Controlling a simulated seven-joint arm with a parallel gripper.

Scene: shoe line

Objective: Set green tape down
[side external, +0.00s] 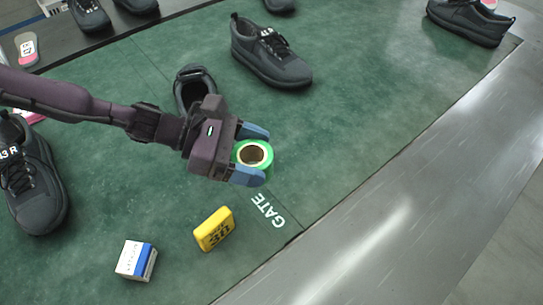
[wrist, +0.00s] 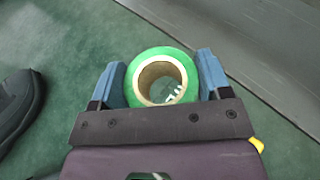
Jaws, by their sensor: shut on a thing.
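The green tape (side external: 240,157) is a roll with a pale core. It sits between the two blue fingers of my gripper (side external: 251,154), which is shut on it. In the wrist view the green tape (wrist: 140,62) lies between the fingers of my gripper (wrist: 163,80), with its hole facing the camera. Part of a white floor marking shows through the hole. The roll is over the green mat (side external: 345,130), close to the GATE lettering (side external: 270,211). I cannot tell whether it touches the mat.
A yellow block (side external: 214,229) marked 38 and a white and blue box (side external: 136,260) lie in front. Dark shoes stand around: one behind my gripper (side external: 193,88), one farther back (side external: 270,52), one at left (side external: 33,175). The mat right of the tape is clear up to the grey metal edge (side external: 400,190).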

